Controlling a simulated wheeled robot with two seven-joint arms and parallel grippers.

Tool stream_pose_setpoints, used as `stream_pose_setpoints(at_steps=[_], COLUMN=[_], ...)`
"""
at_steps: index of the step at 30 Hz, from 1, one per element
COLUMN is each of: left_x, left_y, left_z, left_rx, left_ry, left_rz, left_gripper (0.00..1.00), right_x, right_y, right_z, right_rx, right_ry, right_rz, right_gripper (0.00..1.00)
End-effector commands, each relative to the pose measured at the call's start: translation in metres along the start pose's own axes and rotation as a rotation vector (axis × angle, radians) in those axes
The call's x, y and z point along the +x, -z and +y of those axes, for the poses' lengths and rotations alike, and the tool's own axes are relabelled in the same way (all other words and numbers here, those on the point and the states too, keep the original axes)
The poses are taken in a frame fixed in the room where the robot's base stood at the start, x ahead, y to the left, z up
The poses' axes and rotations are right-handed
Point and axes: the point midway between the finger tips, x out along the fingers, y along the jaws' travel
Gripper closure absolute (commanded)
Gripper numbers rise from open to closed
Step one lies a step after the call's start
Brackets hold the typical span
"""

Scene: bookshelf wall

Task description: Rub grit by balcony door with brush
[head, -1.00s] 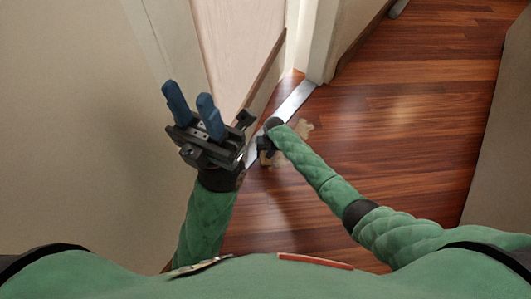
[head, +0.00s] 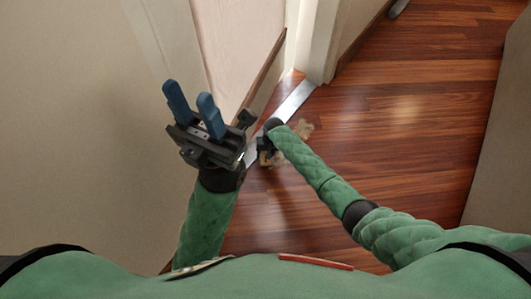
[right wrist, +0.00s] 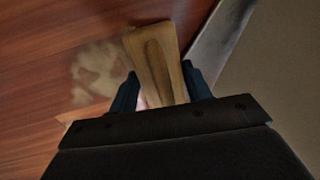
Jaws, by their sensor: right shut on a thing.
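The grit is a pale tan patch (head: 304,129) on the wooden floor by the metal door threshold (head: 296,100). In the right wrist view the grit (right wrist: 98,72) lies just left of the brush. The brush (right wrist: 153,52) shows there as a wooden block with a groove. My right gripper (right wrist: 163,88) is shut on it, one blue finger on each side. In the head view the right gripper (head: 266,146) is low over the floor beside the grit, mostly hidden by its own arm. The bristles are hidden. My left gripper (head: 193,108) is raised, its blue fingers apart and empty.
The pale door (head: 235,45) and its frame (head: 318,40) stand beyond the threshold. A beige wall (head: 80,120) is close on the left. Another grey-beige surface (head: 500,150) bounds the right. The wooden floor (head: 420,120) between is clear.

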Motion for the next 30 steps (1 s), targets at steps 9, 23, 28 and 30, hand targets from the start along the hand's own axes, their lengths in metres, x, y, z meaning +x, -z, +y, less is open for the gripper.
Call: stream_pose_setpoints(at_steps=[9,23,28,30], left_x=[-0.001,0.028,0.036,0.036], left_y=[0.0,-0.002,-0.002,-0.003], left_z=[0.0,0.001,0.002,0.002], left_rx=[-0.001,0.0,0.001,0.0], left_ry=[-0.002,0.0,0.003,0.001], left_rz=[-0.002,0.0,0.001,-0.001], left_gripper=[0.64,0.64,0.64,0.64], right_x=[0.003,-0.005,-0.005,-0.004], right_y=[0.0,-0.018,-0.025,-0.026], right_z=[0.001,0.019,0.027,0.028], right_rx=[0.0,0.001,0.001,0.001], right_ry=[0.0,0.0,0.0,0.0], right_rz=[0.0,0.0,-0.001,-0.001], right_gripper=[0.7,0.7,0.7,0.7])
